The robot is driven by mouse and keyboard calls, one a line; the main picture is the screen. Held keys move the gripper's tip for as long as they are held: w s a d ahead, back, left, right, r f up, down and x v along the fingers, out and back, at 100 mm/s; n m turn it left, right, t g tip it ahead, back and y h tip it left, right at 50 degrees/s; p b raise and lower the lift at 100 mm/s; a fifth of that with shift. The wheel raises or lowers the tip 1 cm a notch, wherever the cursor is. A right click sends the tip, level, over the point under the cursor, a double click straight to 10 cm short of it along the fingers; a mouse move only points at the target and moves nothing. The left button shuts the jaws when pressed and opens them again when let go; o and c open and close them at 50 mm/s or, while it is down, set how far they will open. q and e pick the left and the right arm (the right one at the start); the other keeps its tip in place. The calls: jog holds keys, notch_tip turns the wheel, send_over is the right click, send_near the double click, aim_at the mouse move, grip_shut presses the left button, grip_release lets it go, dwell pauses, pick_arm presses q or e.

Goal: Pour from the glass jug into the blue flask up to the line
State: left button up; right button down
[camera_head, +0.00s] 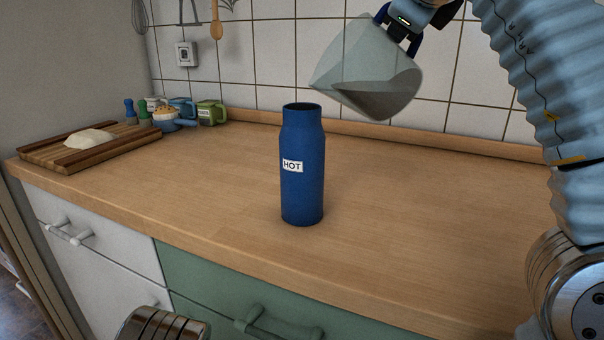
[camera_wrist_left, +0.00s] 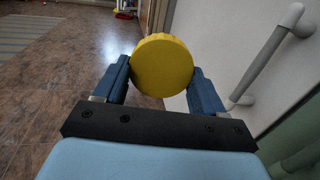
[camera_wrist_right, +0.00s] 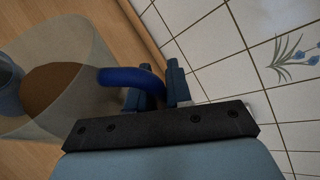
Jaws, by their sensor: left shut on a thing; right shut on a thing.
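The blue flask (camera_head: 302,190) stands upright and open on the counter, with a white "HOT" label. The glass jug (camera_head: 345,65) is tilted with its mouth toward the left, above and right of the flask; brown liquid (camera_head: 390,98) lies in its lower side. No stream shows between them. My right gripper (camera_head: 398,28) is shut on the jug's blue handle (camera_wrist_right: 130,78). In the right wrist view the flask (camera_wrist_right: 8,90) is partly seen at the left edge. My left gripper (camera_wrist_left: 160,85) is shut on a round yellow lid (camera_wrist_left: 162,65), low in front of the cabinets. The flask's inside and line are hidden.
A wooden board (camera_head: 65,155) with a pale lump lies at the counter's left end. Several mugs and small containers (camera_head: 208,112) stand at the back left. The counter around the flask is clear. Cabinet handles (camera_head: 275,325) stick out below the front edge.

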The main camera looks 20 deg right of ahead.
jog(key=shift+d+f, duration=0.2)
jog(key=shift+a+r, duration=0.1)
jog(key=shift+r, duration=0.1)
jog(key=shift+a+r, duration=0.15)
jog(key=shift+r, duration=0.05)
dwell(0.4)
jog(key=shift+a+r+h, duration=0.15)
jog(key=shift+r+h, duration=0.1)
jog(key=shift+h, duration=0.05)
jog(key=shift+w, duration=0.1)
dwell(0.3)
jog(key=shift+a+r+n, duration=0.25)
jog(key=shift+r+n, duration=0.05)
jog(key=shift+n, duration=0.1)
